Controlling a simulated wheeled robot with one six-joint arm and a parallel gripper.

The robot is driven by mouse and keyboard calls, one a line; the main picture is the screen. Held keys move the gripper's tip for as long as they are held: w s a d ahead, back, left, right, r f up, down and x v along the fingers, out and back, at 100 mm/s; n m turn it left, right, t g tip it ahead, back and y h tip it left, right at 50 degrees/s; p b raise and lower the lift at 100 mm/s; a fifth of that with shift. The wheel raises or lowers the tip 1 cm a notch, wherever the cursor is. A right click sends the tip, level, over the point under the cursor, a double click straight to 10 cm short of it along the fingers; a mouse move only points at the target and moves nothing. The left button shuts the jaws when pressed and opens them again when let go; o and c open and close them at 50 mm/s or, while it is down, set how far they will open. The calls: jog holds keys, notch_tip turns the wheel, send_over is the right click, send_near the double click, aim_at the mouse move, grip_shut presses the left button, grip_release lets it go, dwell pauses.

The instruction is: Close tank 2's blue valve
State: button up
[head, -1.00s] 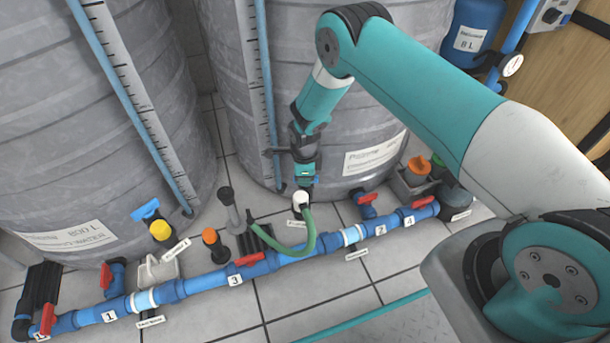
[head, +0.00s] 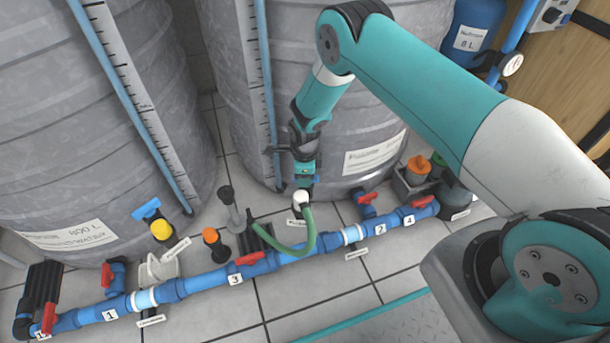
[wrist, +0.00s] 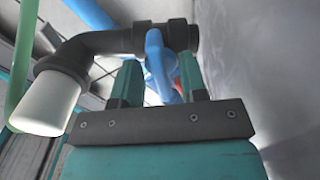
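Tank 2's blue valve handle (wrist: 157,65) is in the wrist view, between the two fingers of my gripper (wrist: 160,78). It sits on a black elbow pipe (wrist: 105,45) that ends in a white cap (wrist: 48,105). The fingers stand apart on either side of the handle; some gap seems to show, and I cannot tell whether either finger touches it. In the head view my gripper (head: 305,180) is low against the right grey tank (head: 345,120), just above the white cap (head: 301,198). There the handle is hidden behind my gripper.
A green hose (head: 308,235) curves from the white cap toward the blue floor pipe (head: 205,283) with red valves. A black-and-grey upright fitting (head: 232,212) stands left of it. The left tank has another blue handle (head: 147,209). Floor tiles in front are clear.

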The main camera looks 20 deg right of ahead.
notch_tip(320, 180, up, 17)
jog(key=p, duration=0.6)
